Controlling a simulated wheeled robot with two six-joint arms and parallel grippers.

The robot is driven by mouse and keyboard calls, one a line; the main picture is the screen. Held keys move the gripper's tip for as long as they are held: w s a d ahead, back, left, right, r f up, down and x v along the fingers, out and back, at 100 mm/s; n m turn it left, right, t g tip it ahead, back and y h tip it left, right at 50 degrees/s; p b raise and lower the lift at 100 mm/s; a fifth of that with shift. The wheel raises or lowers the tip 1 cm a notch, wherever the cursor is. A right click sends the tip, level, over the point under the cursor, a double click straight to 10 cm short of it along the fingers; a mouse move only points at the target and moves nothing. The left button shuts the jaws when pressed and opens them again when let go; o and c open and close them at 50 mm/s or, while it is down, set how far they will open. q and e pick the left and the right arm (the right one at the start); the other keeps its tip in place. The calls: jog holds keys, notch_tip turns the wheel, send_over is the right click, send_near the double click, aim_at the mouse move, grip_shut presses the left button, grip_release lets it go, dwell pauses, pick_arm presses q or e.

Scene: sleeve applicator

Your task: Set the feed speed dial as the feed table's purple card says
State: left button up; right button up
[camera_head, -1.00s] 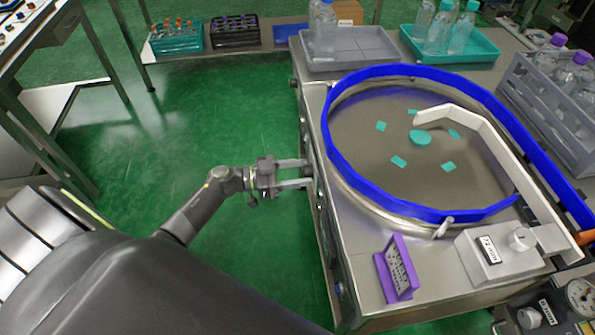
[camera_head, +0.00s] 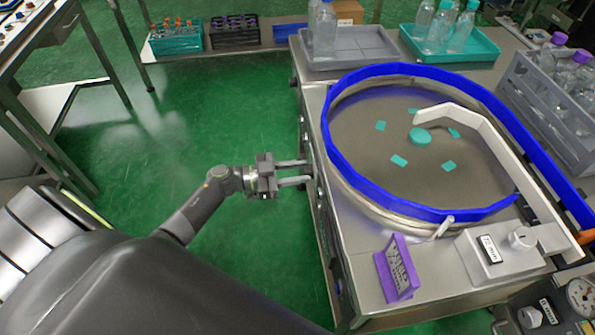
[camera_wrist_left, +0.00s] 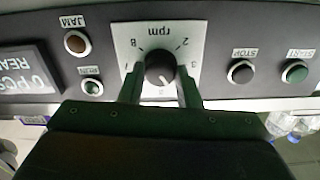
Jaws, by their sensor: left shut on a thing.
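The purple card (camera_head: 398,268) stands tilted on the front left corner of the feed table (camera_head: 352,285); its print is too small to read. My left gripper (camera_head: 310,172) is at the table's left side, where the dial is hidden in the head view. In the left wrist view, my left gripper (camera_wrist_left: 158,88) is shut on a dark round dial (camera_wrist_left: 160,66) marked rpm, one finger on each side. A pale mark on the knob points down and slightly right. The figures 8 and 2 show above the knob; the lower scale is partly hidden.
Beside the dial are JAM (camera_wrist_left: 76,43), RUN (camera_wrist_left: 92,87), STOP (camera_wrist_left: 241,71) and START (camera_wrist_left: 295,72) buttons and a dark display (camera_wrist_left: 25,75). A blue-rimmed turntable (camera_head: 370,180) fills the table top. Another knob (camera_head: 521,238) sits on a box at front right. Green floor is clear left of the table.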

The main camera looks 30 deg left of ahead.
jog(key=w+f+b, duration=0.3)
jog(key=f+b, duration=0.3)
jog(key=b, duration=0.3)
pick_arm(q)
jog(key=shift+f+m+b, duration=0.1)
jog(key=shift+m+b, duration=2.1)
jog(key=shift+m, duration=10)
pick_arm(e)
jog(key=w+a+r, duration=0.2)
jog(key=w+r, duration=0.5)
jog(key=r, duration=0.1)
jog(key=shift+w+a+r+m+y, duration=0.2)
jog(key=shift+w+m+y, duration=0.1)
jog(key=shift+m, duration=0.1)
pick_arm(q)
jog(key=o, duration=1)
